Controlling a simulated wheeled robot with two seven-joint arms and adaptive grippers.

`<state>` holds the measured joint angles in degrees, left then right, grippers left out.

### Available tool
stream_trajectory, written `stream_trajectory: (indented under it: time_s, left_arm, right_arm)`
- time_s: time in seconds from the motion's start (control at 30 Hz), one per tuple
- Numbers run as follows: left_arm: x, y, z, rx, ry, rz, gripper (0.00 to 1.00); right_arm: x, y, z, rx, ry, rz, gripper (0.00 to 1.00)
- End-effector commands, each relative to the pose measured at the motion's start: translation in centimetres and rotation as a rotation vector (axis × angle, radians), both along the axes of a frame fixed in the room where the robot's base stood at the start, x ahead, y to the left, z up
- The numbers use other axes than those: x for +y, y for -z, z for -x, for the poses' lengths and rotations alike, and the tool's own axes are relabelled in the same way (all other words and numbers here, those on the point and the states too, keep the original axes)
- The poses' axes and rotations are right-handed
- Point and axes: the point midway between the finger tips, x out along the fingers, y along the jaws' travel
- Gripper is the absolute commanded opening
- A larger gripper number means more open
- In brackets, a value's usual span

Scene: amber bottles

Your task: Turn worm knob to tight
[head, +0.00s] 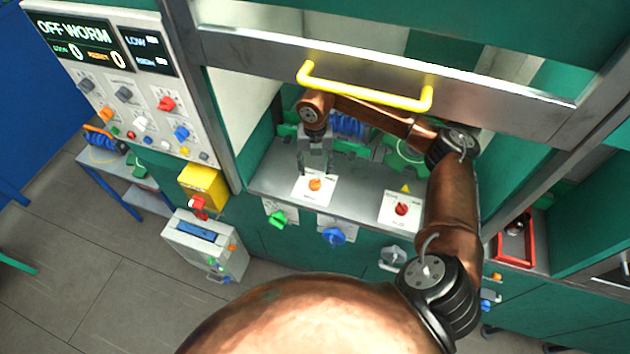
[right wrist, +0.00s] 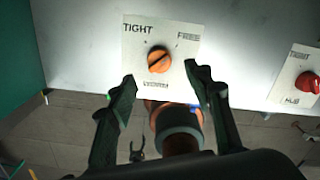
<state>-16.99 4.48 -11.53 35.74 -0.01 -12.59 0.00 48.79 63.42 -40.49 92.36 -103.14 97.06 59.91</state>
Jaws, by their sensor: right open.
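The worm knob (head: 315,184) is a round orange knob on a white plate (head: 325,200) on the grey ledge. In the right wrist view the knob (right wrist: 159,60) has a dark diagonal slot running from lower left to upper right, with TIGHT printed at upper left and FREE at upper right. The lower label is partly unclear. My right gripper (head: 314,170) is open above the plate; in the right wrist view its fingertips (right wrist: 159,78) are apart, either side of and slightly below the knob. Contact is not visible. My left gripper is not in view.
A red knob (head: 401,209) on a similar plate sits to the right. A yellow-handled raised sash (head: 365,88) crosses above my right arm. A green knob (head: 277,218) and blue knob (head: 333,236) are on the front below. The display panel (head: 75,35) reads OFF WORM.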

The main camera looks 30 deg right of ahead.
Motion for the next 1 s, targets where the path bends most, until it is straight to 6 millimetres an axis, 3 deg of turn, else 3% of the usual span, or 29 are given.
stream_trajectory:
  time_s: [0.3,0.5,0.83,1.0]
  left_arm:
    - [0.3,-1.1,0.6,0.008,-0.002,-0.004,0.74]
    - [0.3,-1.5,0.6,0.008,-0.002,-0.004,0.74]
    - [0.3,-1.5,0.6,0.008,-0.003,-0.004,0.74]
    - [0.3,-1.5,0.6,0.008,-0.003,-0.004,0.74]
  right_arm:
    - [0.1,4.8,0.2,0.006,0.0,-0.004,0.47]
    - [0.1,6.8,0.1,0.004,0.0,-0.004,0.47]
    - [0.1,7.3,0.1,0.002,-0.001,-0.004,0.47]
    - [0.1,7.2,0.1,0.002,-0.001,-0.004,0.35]
